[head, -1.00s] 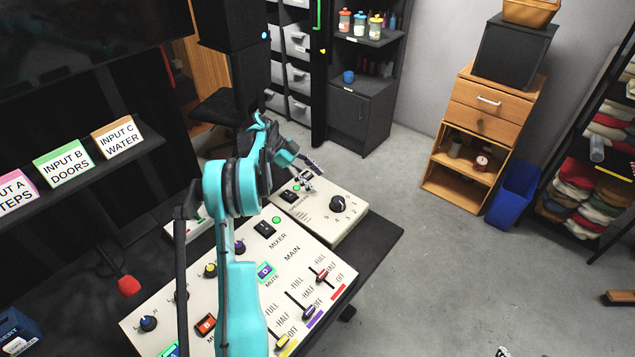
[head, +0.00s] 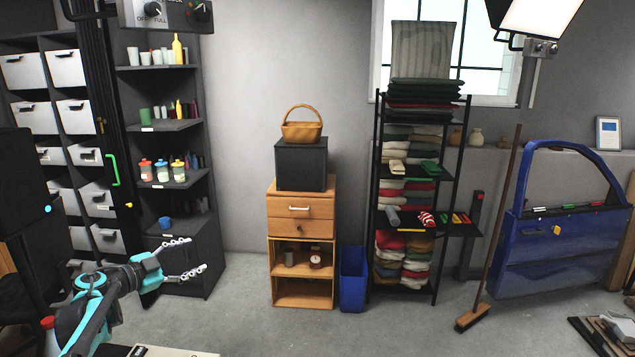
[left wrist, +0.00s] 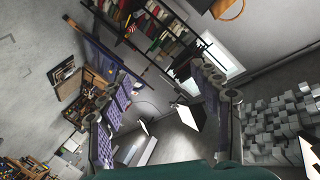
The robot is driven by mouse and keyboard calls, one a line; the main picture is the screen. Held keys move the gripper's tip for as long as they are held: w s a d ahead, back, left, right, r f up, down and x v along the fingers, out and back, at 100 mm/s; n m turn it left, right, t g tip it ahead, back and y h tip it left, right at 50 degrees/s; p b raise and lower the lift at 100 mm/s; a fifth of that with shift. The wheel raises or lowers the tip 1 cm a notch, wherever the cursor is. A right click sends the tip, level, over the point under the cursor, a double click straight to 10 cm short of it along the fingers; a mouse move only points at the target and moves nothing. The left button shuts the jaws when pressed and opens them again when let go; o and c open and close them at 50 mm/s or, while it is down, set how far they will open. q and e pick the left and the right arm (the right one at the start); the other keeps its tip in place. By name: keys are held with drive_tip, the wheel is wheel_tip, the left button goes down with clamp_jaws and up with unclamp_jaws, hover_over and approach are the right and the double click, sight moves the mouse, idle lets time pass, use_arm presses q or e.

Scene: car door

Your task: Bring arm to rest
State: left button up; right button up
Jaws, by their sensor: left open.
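My left gripper (head: 199,255) is at the lower left of the head view, on its teal and black arm. Its two fingers are spread apart and point to the right, with nothing between them. It is in front of the dark shelf cabinet and appears clear of it. In the left wrist view both fingers show apart, with the room seen tilted between them. My right gripper is in neither view.
A dark shelf cabinet (head: 184,253) stands behind the gripper. A wooden drawer unit (head: 302,230), blue bin (head: 353,279), fabric rack (head: 437,263), broom (head: 500,222) and blue car door (head: 554,251) line the wall. The floor in the middle is clear.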

use_arm(q)
drive_tip(key=d+r+n+t+y, duration=0.3)
drive_tip(key=r+t, duration=0.2)
drive_tip(key=r, duration=0.6)
drive_tip(key=s+r+n+y, duration=0.3)
drive_tip(key=s+n+y, duration=0.4)
drive_tip(key=s, duration=0.1)
drive_tip(key=s+d+f+n+g, duration=0.1)
drive_tip(key=s+d+f+g, duration=0.2)
drive_tip(key=s+f, duration=0.6)
drive_tip(key=s+d+f+n+g+h, duration=0.1)
drive_tip(key=s+d+f+g, duration=0.3)
drive_tip(key=s+f, duration=0.6)
drive_tip(key=s+d+f+n+g, duration=0.2)
drive_tip(key=s+d+f+g, duration=0.2)
drive_tip(key=s+d+f, duration=0.3)
drive_tip(key=s+f, duration=0.3)
drive_tip(key=shift+s+f+h, duration=0.15)
drive_tip(key=shift+s+h, duration=0.15)
drive_tip(key=shift+s, duration=0.1)
drive_tip(key=shift+d, duration=0.1)
